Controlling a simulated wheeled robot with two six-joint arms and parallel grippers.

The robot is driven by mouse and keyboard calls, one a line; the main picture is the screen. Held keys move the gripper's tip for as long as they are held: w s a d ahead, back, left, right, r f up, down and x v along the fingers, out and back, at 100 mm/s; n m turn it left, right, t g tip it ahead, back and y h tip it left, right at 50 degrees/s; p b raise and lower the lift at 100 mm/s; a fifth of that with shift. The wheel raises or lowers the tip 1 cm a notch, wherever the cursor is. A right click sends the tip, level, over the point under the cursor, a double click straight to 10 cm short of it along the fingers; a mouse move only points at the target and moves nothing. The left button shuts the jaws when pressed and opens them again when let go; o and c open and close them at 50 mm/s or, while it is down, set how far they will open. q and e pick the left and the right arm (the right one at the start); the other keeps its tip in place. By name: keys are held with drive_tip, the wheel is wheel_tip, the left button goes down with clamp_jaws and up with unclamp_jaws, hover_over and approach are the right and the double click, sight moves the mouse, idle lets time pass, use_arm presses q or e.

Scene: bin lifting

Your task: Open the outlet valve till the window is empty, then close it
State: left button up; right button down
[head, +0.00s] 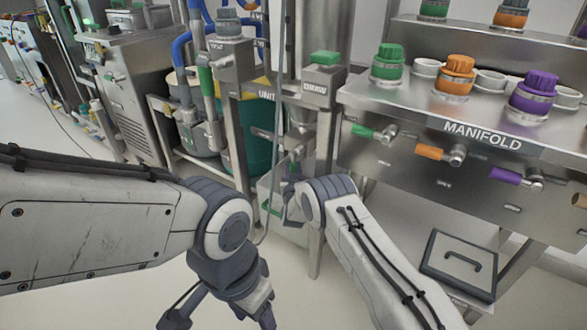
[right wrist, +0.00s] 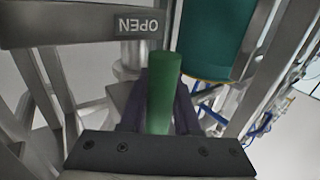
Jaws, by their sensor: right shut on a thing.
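A green valve handle (right wrist: 163,92) stands between the fingers of my right gripper (right wrist: 162,105) in the right wrist view, and the gripper is shut on it. An upside-down OPEN label (right wrist: 138,25) is on a metal bar just beyond the handle. In the head view my right gripper (head: 290,203) is at the lower part of the metal stand, mostly hidden by its own wrist, and the handle cannot be made out there. My left gripper (head: 222,312) hangs at the bottom with its fingers spread, empty and partly cut off. I cannot make out the window or its level.
A steel MANIFOLD bench (head: 484,137) with coloured caps and levers stands at the right. A green drum (head: 262,140) stands behind the metal stand.

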drive_tip(key=shift+f, duration=0.1)
idle(0.5)
drive_tip(key=shift+b, duration=0.4)
drive_tip(key=shift+w+a+r+m+t+h+b, duration=0.5)
drive_tip(key=shift+m+b, duration=0.7)
drive_tip(key=shift+b, duration=0.7)
drive_tip(key=shift+w+a+r+m+t+h+b, duration=0.15)
drive_tip(key=shift+w+a+r+m+t+b, duration=0.35)
drive_tip(key=shift+m+b, duration=1.05)
drive_tip(key=shift+w+a+r+m+t+h+b, duration=0.3)
drive_tip(key=shift+a+m+t+b, duration=0.45)
drive_tip(key=shift+b, duration=1.45)
drive_tip(key=shift+s, duration=0.1)
drive_tip(key=c, duration=0.6)
unclamp_jaws()
drive_tip(key=shift+d, duration=0.1)
